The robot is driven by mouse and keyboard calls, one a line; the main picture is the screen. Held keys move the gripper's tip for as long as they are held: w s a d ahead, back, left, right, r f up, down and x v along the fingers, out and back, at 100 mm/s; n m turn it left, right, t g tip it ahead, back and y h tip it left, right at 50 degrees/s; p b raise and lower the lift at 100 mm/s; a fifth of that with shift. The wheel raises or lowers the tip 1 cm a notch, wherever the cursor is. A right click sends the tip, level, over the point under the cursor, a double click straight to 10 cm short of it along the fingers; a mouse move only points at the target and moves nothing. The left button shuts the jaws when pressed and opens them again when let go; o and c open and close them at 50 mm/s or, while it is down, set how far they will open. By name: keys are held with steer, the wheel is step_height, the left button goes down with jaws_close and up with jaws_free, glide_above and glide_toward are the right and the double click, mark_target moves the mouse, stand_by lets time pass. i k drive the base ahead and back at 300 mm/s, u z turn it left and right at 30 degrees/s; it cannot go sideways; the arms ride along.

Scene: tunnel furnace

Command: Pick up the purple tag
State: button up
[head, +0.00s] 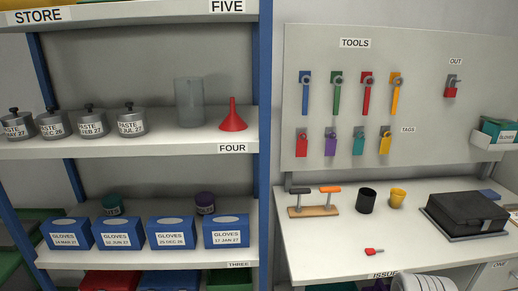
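The purple tag (330,145) hangs on the grey tool board, in the lower row beside the TAGS label (408,130). A red tag (302,147) hangs to its left, and a teal tag (358,145) and a yellow tag (385,145) hang to its right. Each tag hangs from a small holder on the board, with gaps between neighbours. Nothing covers the purple tag. My gripper is not in view.
Blue, green, red and orange tools (397,95) hang above the tags. The white bench (330,255) below bears a wooden stand (314,211), a black cup (366,201), a yellow cup (398,198), a small red item (374,252) and a black case (463,213). A blue-framed shelf (263,150) stands left.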

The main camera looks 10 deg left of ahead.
mark_target(330, 148)
steer(key=u, duration=0.15)
steer(key=i, duration=1)
steer(key=u, duration=0.05)
